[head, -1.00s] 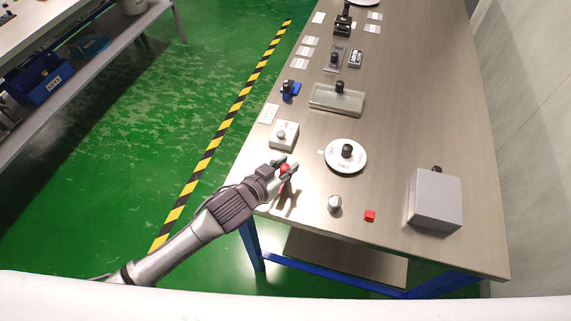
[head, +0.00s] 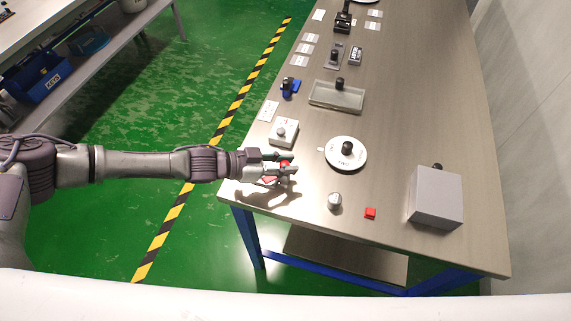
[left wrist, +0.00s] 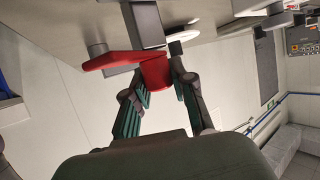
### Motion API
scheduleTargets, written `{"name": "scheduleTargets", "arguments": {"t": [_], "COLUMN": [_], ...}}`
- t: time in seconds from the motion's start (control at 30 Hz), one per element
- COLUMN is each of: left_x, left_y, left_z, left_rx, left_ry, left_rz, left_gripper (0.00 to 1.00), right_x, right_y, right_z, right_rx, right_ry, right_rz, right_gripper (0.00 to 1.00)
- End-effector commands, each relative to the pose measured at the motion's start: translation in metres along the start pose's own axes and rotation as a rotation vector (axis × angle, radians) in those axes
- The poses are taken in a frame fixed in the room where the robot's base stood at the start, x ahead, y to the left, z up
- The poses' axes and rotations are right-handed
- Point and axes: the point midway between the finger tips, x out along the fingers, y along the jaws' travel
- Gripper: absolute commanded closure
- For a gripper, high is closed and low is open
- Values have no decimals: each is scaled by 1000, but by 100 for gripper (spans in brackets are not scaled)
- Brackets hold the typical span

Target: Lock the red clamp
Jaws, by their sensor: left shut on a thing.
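The red clamp (head: 269,178) is at the left edge of the table, partly hidden by my fingers. In the left wrist view its red lever (left wrist: 112,61) runs left from a red block (left wrist: 156,73) beside a grey post. My left gripper (head: 284,169) comes in level from the left. In the left wrist view its fingers (left wrist: 160,80) are closed on either side of the red block, so it is shut on the clamp. My right gripper is not in view.
A white box with a grey knob (head: 284,132) stands just behind the clamp. A white dial (head: 345,154) is to its right. A silver knob (head: 334,201), a red cube (head: 370,213) and a grey box (head: 435,199) are nearer the front right.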

Motion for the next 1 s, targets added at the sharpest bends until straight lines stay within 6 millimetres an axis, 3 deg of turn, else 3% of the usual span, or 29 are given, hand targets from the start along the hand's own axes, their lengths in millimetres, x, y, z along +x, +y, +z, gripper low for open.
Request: {"name": "scheduleTargets", "arguments": {"t": [0.37, 1.0], "left_x": [2, 2], "left_y": [-2, 0], "left_z": [1, 2], "left_rx": [127, 309], "left_ry": [-4, 0], "left_rz": [285, 733], "left_gripper": [100, 100], "right_x": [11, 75], "right_y": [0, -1], "right_z": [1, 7], "right_rx": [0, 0], "right_ry": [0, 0], "right_rz": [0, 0], "right_gripper": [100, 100]}}
